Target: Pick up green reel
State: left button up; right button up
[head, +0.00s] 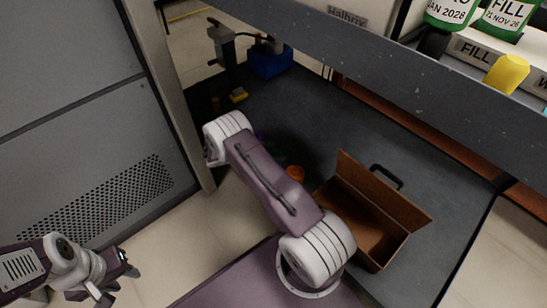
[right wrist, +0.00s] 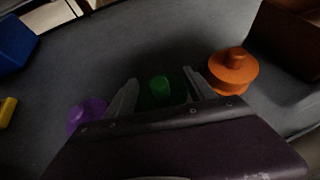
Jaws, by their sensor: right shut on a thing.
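The green reel (right wrist: 160,90) stands on the dark grey surface in the right wrist view, its lower part hidden by my gripper. My right gripper (right wrist: 160,88) is shut on it, one finger on each side. In the head view my right arm hides this gripper and most of the reel's area. My left gripper (head: 118,280) is at the lower left of the head view, with its fingers apart and empty, far from the reel.
An orange reel (right wrist: 233,72) stands close to the right finger, and a purple reel (right wrist: 88,114) is close on the left. A brown open box (head: 372,222) lies to the right. A blue bin (head: 270,62) is at the back. A shelf beam (head: 400,75) crosses above.

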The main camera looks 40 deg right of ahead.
aim_at(273, 150)
notch_tip(273, 150, up, 5)
jog(key=p, duration=0.4)
jog(key=s+d+r+p, duration=0.6)
jog(key=s+d+p, duration=0.1)
jog(key=d, duration=0.2)
jog(key=shift+s, duration=0.35)
jog(key=shift+a, duration=0.1)
